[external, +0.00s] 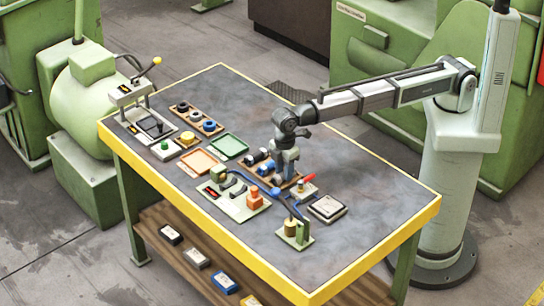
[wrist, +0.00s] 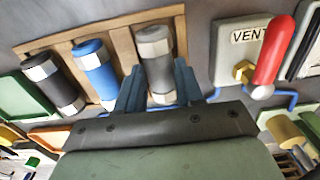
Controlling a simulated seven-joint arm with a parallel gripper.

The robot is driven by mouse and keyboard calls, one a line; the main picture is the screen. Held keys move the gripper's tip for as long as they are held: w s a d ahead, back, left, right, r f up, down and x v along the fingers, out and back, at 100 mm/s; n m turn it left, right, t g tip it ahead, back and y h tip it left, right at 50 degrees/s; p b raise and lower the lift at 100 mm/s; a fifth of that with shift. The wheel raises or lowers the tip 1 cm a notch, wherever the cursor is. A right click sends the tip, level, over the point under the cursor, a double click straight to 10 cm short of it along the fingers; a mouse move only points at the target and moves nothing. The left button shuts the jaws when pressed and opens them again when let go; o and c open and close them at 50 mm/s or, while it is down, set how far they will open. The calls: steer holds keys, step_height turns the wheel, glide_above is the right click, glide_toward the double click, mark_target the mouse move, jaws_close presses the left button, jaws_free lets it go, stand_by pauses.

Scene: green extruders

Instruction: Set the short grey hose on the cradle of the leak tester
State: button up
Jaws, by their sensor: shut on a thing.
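The short grey hose (wrist: 157,47), with bright metal end fittings, is between my gripper's blue fingers in the wrist view. My gripper (wrist: 158,76) is shut on it. The hose is at the right-hand place of the wooden rack (wrist: 112,28), in line with its neighbours; whether it is lifted clear is unclear. In the external view my gripper (external: 287,172) points down over the rack and hides the hose. A pale plate (external: 238,208) with a red-and-black label, a green block and an orange block stands left of the gripper, probably the leak tester.
A blue hose (wrist: 94,68) and a black hose (wrist: 54,84) lie beside the grey one. A VENT plate with a red lever (wrist: 272,52) stands close right. A brass fitting (external: 291,228) stands near the front edge. The table's right end is clear.

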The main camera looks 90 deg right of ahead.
steer(key=shift+r, duration=0.15)
steer(key=shift+r, duration=2.4)
steer(key=shift+d, duration=0.1)
steer(key=w+a+r+m, duration=0.2)
steer(key=w+a+m, duration=0.1)
steer(key=w+m, duration=0.5)
steer(key=w+a+r+m, duration=0.2)
steer(key=w+a+m, duration=0.1)
steer(key=w+m, duration=0.5)
steer(key=shift+w+a+r+m, duration=0.2)
steer(key=shift+a+r+m, duration=0.2)
steer(key=shift+m, duration=0.6)
steer(key=shift+f, duration=4.3)
